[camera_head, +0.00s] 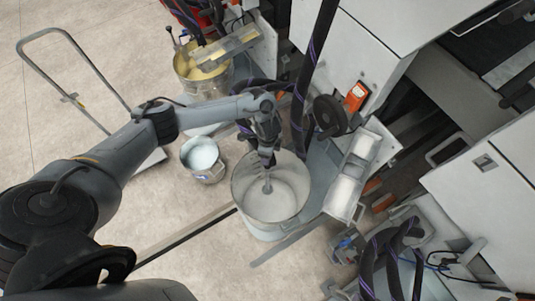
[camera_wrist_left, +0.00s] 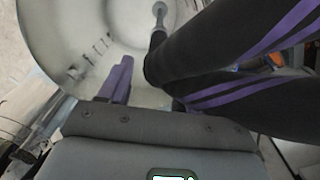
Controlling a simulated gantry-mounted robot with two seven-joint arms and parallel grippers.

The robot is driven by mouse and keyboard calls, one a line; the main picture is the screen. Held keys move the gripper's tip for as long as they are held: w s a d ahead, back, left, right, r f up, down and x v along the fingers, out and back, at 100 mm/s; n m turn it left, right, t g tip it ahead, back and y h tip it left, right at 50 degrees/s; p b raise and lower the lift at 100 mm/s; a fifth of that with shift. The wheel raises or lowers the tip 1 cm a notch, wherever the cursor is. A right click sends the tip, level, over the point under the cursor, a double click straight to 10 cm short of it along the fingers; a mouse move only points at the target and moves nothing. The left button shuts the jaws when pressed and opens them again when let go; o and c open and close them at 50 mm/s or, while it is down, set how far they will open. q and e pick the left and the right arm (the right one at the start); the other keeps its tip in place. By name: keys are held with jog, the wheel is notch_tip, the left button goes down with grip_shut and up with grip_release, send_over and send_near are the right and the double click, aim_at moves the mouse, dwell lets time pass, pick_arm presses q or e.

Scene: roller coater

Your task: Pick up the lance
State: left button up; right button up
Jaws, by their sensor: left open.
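The lance (camera_head: 267,184) stands in a large white-lined bucket (camera_head: 243,207), its grey foot down in the bowl. In the left wrist view a round grey end of the lance (camera_wrist_left: 160,9) shows at the top, with a dark part below it. My left gripper (camera_head: 267,157) is over the bucket, close to the upper part of the lance. In the left wrist view its purple fingers (camera_wrist_left: 146,88) are apart, and the thick black hose with purple stripes (camera_wrist_left: 235,50) covers much of the right side. I cannot tell whether the fingers touch the lance. My right gripper is not in view.
A small pail of pale liquid (camera_head: 201,155) and a bucket with yellow contents (camera_head: 200,75) stand to the left and behind. Machine housings (camera_head: 365,40) and hanging hoses crowd the right. A trolley handle (camera_head: 60,35) is at left. Floor between is partly free.

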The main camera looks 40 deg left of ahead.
pick_arm(q)
notch_tip(320, 180, down, 6)
jog(key=b, duration=0.3)
jog(key=shift+r, duration=0.25)
grip_shut()
